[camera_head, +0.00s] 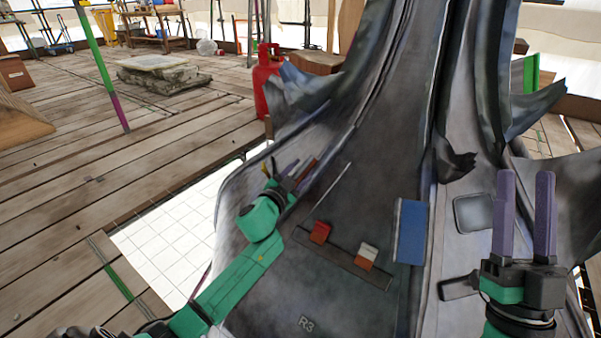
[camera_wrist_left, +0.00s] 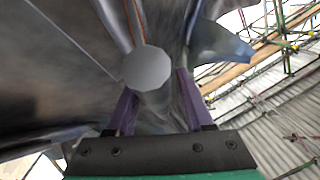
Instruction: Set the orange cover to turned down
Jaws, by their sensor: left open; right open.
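A small orange-red cover (camera_head: 320,231) sits at the left end of a dark strip (camera_head: 343,268) on the grey spire surface. I cannot tell for sure whether it is turned up or down. My left gripper (camera_head: 293,172) is above and left of the cover, apart from it, with its fingers pointing away from me. In the left wrist view, the left gripper (camera_wrist_left: 158,100) is open, with a grey round-ended cylinder (camera_wrist_left: 148,68) between or beyond its purple fingers; contact is unclear. My right gripper (camera_head: 524,190) is open and empty at the right, fingers up, far from the cover.
A pale cover or block (camera_head: 367,256) sits at the strip's right end. A blue panel (camera_head: 410,231) and a grey square plate (camera_head: 474,212) lie to the right. Torn metal flaps (camera_head: 300,90) stick out above. A red gas cylinder (camera_head: 267,80) stands behind on the plank floor.

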